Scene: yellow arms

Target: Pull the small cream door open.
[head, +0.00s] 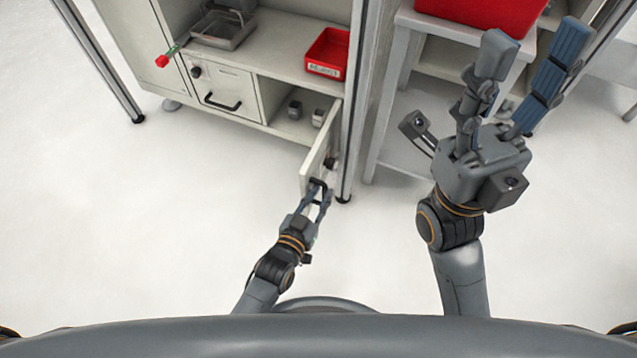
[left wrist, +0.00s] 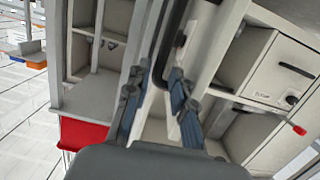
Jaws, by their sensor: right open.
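The small cream door (head: 316,150) stands swung out from the cabinet's lower right compartment, seen nearly edge-on beside the metal post. Its dark handle (head: 317,186) is near the door's front edge. My left gripper (head: 318,193) is at the handle, its two fingers on either side of it. In the left wrist view the fingers (left wrist: 158,88) are apart, with the dark handle bar (left wrist: 159,72) between them; firm contact cannot be made out. My right gripper (head: 533,45) is open and empty, raised at the right, away from the door.
Two small grey objects (head: 305,112) sit in the open compartment. A closed front with a black handle (head: 222,103) is to its left. A red bin (head: 328,53) and a metal tray (head: 222,28) are on the shelf above. The floor (head: 170,230) at left is clear.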

